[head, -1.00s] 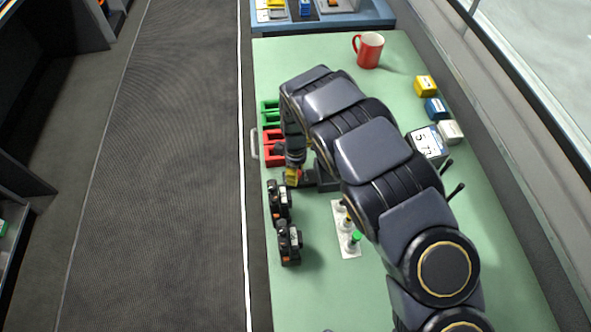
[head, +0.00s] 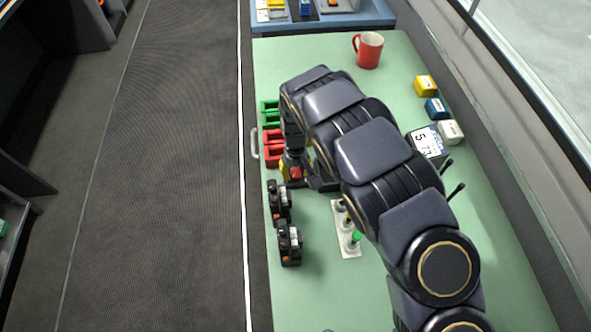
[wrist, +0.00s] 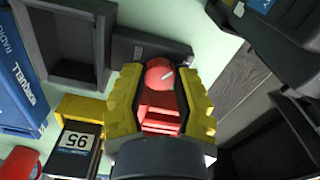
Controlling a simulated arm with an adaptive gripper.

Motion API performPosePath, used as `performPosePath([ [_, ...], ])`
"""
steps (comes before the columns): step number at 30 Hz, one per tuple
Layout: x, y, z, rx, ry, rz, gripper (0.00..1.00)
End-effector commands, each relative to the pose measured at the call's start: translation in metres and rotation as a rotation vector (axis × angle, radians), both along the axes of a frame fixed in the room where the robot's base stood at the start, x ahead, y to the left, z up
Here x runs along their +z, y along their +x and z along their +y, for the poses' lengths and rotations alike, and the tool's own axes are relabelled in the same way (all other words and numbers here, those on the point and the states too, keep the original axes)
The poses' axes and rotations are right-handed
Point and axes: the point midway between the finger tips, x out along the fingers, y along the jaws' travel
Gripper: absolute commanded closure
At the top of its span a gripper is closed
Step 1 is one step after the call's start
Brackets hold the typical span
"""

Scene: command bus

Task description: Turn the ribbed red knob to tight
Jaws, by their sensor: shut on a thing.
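The red knob (wrist: 158,74) has a rounded end with a short white mark and shows between the yellow finger pads in the wrist view. In the head view a small red part, probably the knob (head: 295,173), shows beside the fingers. My gripper (wrist: 161,85) is shut on the knob, with one pad on each side. In the head view my gripper (head: 287,166) is at the left edge of the bench, partly covered by my arm. Red ribbed parts show between the pads below the rounded end. I cannot read any tight marking.
Black devices (head: 289,243) stand close to the gripper on the green bench (head: 310,300). Red and green bins (head: 271,107) lie beyond it. A white strip with small pegs (head: 347,247) lies to the right. A red mug (head: 368,49) stands at the far end.

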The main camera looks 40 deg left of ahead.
Motion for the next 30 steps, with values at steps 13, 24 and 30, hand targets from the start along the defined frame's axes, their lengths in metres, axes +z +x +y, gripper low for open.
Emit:
performPosePath([
  [13, -0.0012, -0.0005, 0.0008, -0.382, 0.003, 0.001, 1.00],
  [24, -0.0011, -0.0004, 0.0008, -0.550, 0.003, 0.001, 1.00],
  [30, -0.0011, -0.0004, 0.0009, -0.578, 0.003, 0.001, 1.00],
])
